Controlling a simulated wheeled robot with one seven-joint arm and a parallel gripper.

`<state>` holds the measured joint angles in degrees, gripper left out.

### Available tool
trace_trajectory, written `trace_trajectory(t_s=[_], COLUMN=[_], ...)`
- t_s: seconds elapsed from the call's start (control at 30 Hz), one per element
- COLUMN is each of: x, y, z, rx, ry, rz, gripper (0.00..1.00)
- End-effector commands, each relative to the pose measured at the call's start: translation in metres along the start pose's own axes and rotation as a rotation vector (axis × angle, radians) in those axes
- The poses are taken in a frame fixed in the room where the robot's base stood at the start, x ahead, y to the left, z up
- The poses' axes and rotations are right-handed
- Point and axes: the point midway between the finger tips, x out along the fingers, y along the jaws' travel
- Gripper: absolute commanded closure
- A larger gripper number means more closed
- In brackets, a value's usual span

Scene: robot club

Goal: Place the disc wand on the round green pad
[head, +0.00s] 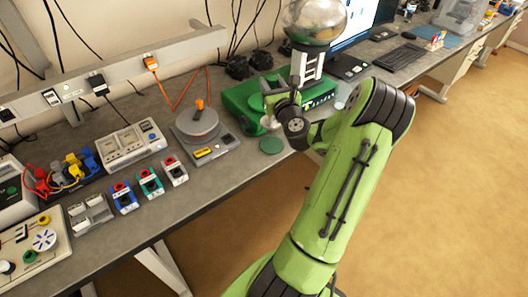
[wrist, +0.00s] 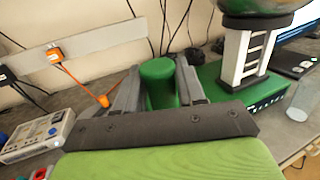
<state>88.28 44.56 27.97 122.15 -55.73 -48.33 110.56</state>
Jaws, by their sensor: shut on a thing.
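The green generator base (head: 238,112) with a column and metal globe (head: 314,18) stands close behind and right of my gripper. A grey round-topped device (head: 198,122) is left of the pad. The bench's front edge is just right of the pad.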

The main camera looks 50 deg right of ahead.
Motion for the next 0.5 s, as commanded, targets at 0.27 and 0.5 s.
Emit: trace_trajectory(t_s=[0.27, 0.5], x=[-0.003, -0.004], y=[-0.003, -0.002], z=[-0.056, -0.096], rx=[0.005, 0.003], ry=[-0.002, -0.003], rz=[-0.015, -0.014], gripper=[1.0, 1.0])
